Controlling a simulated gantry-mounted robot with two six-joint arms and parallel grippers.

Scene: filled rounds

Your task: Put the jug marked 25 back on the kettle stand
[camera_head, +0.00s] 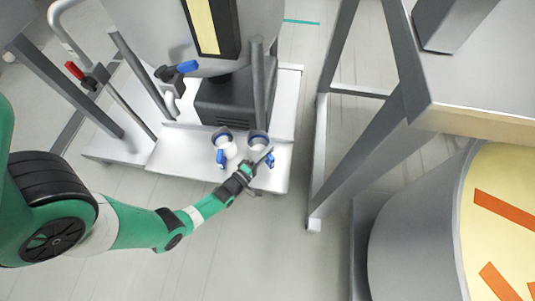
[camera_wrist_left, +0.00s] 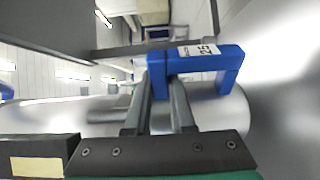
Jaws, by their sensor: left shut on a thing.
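The jug marked 25 (camera_head: 257,140) is a small metal jug with a blue handle, the right one of two at the front of the kettle stand (camera_head: 180,158). Its blue handle with the label 25 (camera_wrist_left: 203,52) fills the upper middle of the left wrist view. My left gripper (camera_head: 264,157) is shut on this handle, fingers on either side of its near part. The jug is over the white base plate of the stand; I cannot tell whether it touches it. My right gripper is not in view.
A second jug with a blue handle (camera_head: 226,148) stands close on the left. The big grey kettle (camera_head: 150,30) rises behind, with a dark box (camera_head: 235,103) below. A grey frame (camera_head: 335,140) and a large drum (camera_head: 425,230) are on the right. Floor in front is clear.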

